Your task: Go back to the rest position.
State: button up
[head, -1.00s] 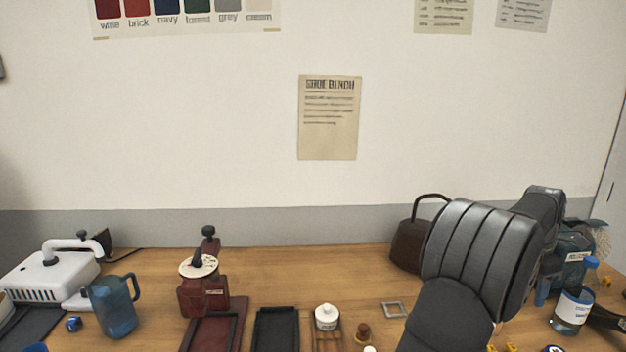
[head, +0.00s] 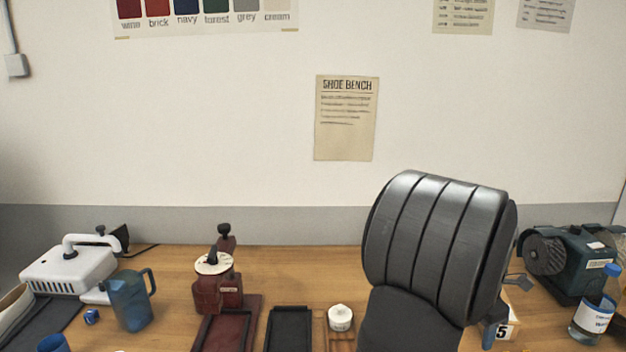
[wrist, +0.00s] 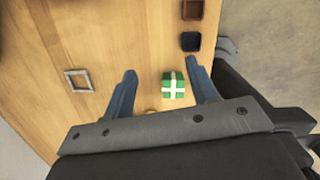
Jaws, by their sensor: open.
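My gripper (wrist: 161,68) shows in the wrist view with its two blue fingers spread wide and nothing held between them. A green box with a white cross (wrist: 173,86) appears between the fingers in the picture. It seems to rest on the wooden bench (wrist: 40,45) below; its exact distance from the fingers is hard to tell. In the head view my dark arm fills the right of centre, above the bench, and hides most of the gripper.
A square metal frame (wrist: 77,80) and two small trays (wrist: 190,41) lie on the bench. In the head view stand a white machine (head: 70,265), a blue jug (head: 130,300), a dark red press (head: 217,285), a white-lidded jar (head: 340,318), a bottle (head: 594,315) and a green grinder (head: 580,262).

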jog(key=w+a+f, duration=0.1)
jog(key=w+f, duration=0.1)
jog(key=w+a+f, duration=0.2)
jog(key=w, duration=0.1)
jog(key=w+a+f, duration=0.2)
jog(key=w, duration=0.1)
jog(key=shift+w+a+f, duration=0.1)
jog(key=shift+w+a, duration=0.05)
jog(key=shift+w, duration=0.05)
